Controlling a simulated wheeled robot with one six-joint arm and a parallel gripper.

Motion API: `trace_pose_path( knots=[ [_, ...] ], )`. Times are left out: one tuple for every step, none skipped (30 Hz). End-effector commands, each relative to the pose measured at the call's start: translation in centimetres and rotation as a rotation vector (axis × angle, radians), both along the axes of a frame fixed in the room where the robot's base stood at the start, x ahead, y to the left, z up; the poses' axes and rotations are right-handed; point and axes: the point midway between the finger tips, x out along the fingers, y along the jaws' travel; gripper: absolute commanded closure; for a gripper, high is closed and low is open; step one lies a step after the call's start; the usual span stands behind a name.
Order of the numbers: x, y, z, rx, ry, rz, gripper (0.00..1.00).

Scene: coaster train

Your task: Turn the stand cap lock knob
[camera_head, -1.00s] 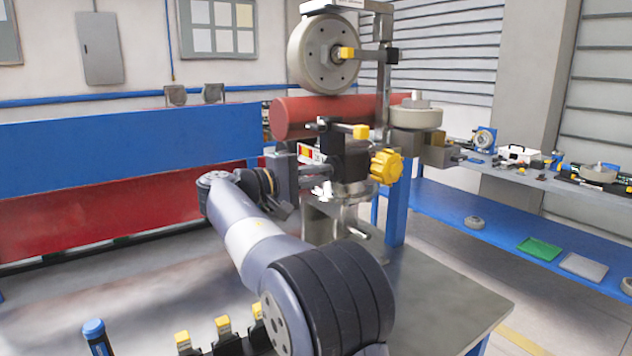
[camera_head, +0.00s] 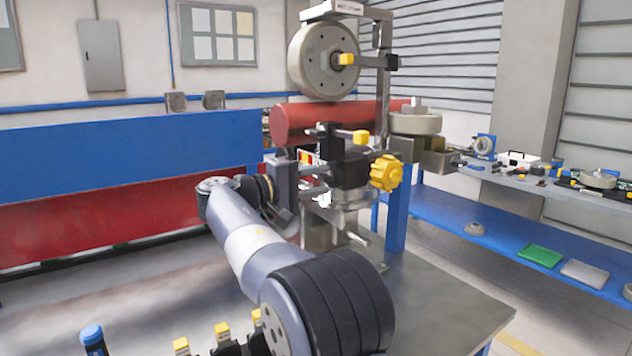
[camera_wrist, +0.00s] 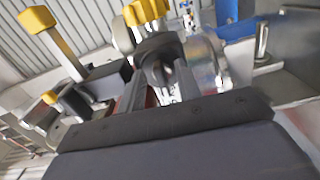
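The yellow lobed knob (camera_head: 386,173) sits on the right side of the stand's dark clamp head (camera_head: 350,170). I take it to be the lock knob. In the wrist view a yellow lobed knob (camera_wrist: 146,12) shows at the top edge, beyond a dark round part (camera_wrist: 158,68). My gripper (camera_head: 318,178) reaches to the clamp head from the left, to the left of the knob and apart from it. In the wrist view my gripper's fingers (camera_wrist: 160,88) look spread, with the dark round part seen between them. Whether they touch anything is unclear.
A red cylinder (camera_head: 335,120) and a large grey wheel (camera_head: 323,61) stand above the clamp head. Smaller yellow-tipped levers (camera_head: 361,137) stick out near it. The grey table (camera_head: 440,290) is clear at front right. A bench with parts (camera_head: 540,178) is at right.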

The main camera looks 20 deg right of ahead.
Motion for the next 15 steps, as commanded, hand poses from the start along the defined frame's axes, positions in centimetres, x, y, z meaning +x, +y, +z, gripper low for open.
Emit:
trace_pose_path(
  knots=[
    [0.0,0.0,0.0,0.0,0.0,0.0,0.67],
    [0.0,0.0,0.0,0.0,0.0,0.0,0.67],
    [0.0,0.0,0.0,0.0,0.0,0.0,0.67],
    [0.0,0.0,0.0,0.0,0.0,0.0,0.67],
    [0.0,0.1,0.0,0.0,0.0,0.001,0.67],
    [0.0,0.3,0.0,0.0,0.0,0.001,0.67],
    [-0.1,0.5,0.0,0.0,0.0,0.002,0.67],
    [-0.1,0.7,0.0,0.0,0.0,0.002,0.67],
    [-0.2,1.2,0.0,0.0,0.0,0.003,0.67],
    [-0.2,1.7,0.0,0.0,0.0,0.004,0.67],
    [-0.3,2.3,0.0,0.0,0.0,0.004,0.67],
    [-0.5,3.0,0.0,0.0,0.0,0.005,0.67],
    [-0.6,3.7,0.0,0.0,0.0,0.005,0.67],
    [-0.7,4.3,0.0,0.0,0.0,0.005,0.67],
    [-0.9,5.1,0.0,0.0,0.0,0.006,0.67]
  ],
)
